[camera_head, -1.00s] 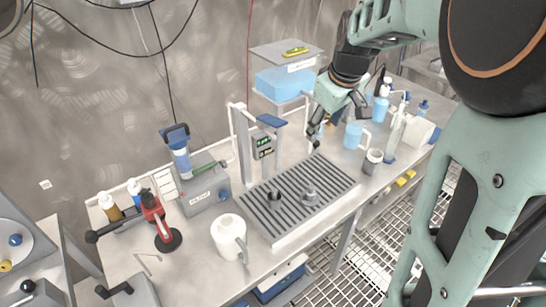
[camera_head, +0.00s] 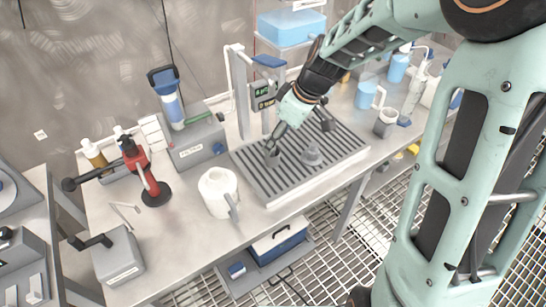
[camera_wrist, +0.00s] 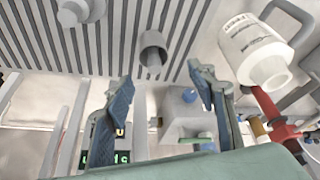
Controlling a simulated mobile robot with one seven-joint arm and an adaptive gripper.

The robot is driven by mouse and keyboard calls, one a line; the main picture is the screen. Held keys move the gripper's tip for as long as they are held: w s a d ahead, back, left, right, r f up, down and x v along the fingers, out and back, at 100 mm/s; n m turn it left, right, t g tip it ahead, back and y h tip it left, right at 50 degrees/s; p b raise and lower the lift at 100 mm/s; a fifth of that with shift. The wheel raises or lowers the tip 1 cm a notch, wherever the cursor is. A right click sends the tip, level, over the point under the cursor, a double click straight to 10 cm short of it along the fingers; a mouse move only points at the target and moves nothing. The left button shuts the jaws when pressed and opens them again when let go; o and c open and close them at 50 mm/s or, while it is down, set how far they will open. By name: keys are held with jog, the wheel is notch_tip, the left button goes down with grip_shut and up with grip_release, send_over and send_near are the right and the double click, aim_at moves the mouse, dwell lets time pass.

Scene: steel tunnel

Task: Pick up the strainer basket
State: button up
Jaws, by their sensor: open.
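A small grey metal cup, which looks like the strainer basket (camera_head: 272,156), stands on the slatted drip tray (camera_head: 257,185). In the wrist view the cup (camera_wrist: 153,55) lies just ahead of the gap between my fingers, its round mouth showing. A stepped round grey piece (camera_head: 312,153) stands to its right on the tray; it also shows at the top left of the wrist view (camera_wrist: 80,10). My gripper (camera_head: 277,138) is open and empty, pointing down close above the cup. Its fingers (camera_wrist: 161,85) are apart and do not appear to touch the cup.
A white jug (camera_head: 217,188) stands left of the tray. Behind the tray are a white post frame with a green display (camera_head: 262,92) and a grey box with a blue-topped device (camera_head: 195,145). A blue mug (camera_head: 367,95) and grey cup (camera_head: 386,122) stand to the right.

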aim_at(272, 154)
jog(key=shift+d+x, duration=0.2)
jog(key=shift+x, duration=0.95)
jog(key=shift+d+x, duration=0.15)
jog(key=shift+x, duration=1)
jog(key=shift+d+x, duration=0.2)
jog(key=shift+x, duration=1)
jog(key=shift+f, duration=0.1)
jog(key=c, duration=1.4)
jog(key=shift+o, duration=0.2)
